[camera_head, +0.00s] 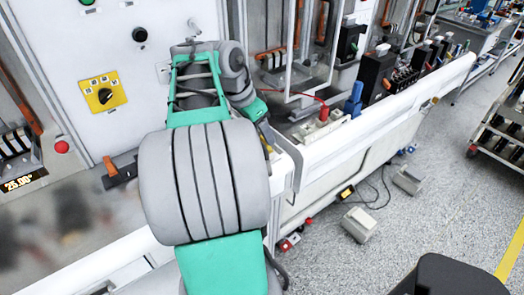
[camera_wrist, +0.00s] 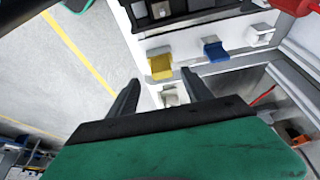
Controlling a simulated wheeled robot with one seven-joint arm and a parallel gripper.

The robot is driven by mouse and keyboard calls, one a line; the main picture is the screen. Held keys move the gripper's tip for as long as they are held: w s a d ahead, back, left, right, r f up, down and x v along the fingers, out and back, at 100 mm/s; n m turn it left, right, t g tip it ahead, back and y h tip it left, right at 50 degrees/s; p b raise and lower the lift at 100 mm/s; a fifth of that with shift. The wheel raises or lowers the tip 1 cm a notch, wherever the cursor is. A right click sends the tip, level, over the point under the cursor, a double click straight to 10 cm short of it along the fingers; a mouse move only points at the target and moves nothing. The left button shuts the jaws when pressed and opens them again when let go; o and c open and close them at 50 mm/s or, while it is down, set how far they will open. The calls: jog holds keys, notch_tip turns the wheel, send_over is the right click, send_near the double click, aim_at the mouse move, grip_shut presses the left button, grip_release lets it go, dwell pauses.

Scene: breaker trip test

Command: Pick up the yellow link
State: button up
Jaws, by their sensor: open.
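The yellow link (camera_wrist: 160,66) shows in the wrist view, on the white panel edge just beyond my fingertips. It stands in a row with a blue link (camera_wrist: 214,51) and a white one (camera_wrist: 260,35). My gripper (camera_wrist: 160,80) is open, with its two dark fingers apart and nothing held between them. The yellow link appears roughly centred between the fingers but farther off; I cannot tell the exact gap. In the head view my arm hides most of the gripper, and I cannot make out the yellow link clearly.
A long white bench (camera_head: 390,112) carries black breaker units (camera_head: 376,76) and a red cable (camera_head: 300,97). A grey box (camera_head: 359,224) and cables lie on the floor. A cart (camera_head: 503,125) stands at right.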

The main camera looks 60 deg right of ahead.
aim_at(266, 147)
jog(key=x, duration=0.5)
jog(key=shift+w+d+f, duration=0.15)
jog(key=shift+c, duration=0.2)
grip_shut()
